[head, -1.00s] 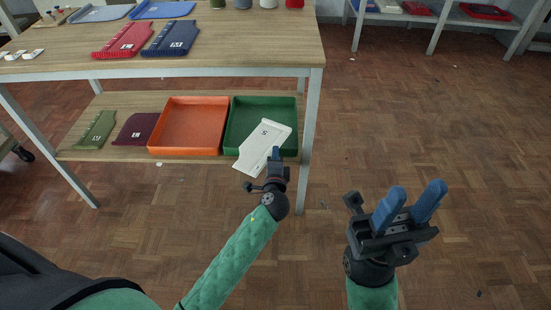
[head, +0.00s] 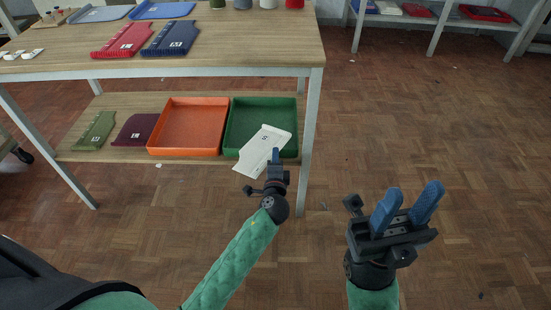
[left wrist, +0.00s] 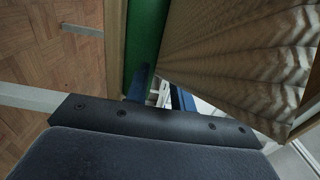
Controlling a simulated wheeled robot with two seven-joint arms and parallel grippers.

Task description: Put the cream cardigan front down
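The cream cardigan front (head: 258,146) is a flat pale piece with a small dark mark. It slants across the front part of the green tray (head: 240,113), its near end reaching out past the front wall. My left gripper (head: 276,154) is at its near right edge and looks shut on it. In the left wrist view a pale bit of it shows between the blue fingers (left wrist: 158,92). One finger hides the other in the head view. I cannot tell whether the piece touches the tray. My right gripper (head: 413,205) is open and empty above the floor.
An orange tray (head: 188,127) stands left of the green one on the lower shelf, with maroon (head: 134,130) and green (head: 94,131) pieces further left. The table leg (head: 308,150) rises close right of the green tray. The tabletop (head: 260,45) is above.

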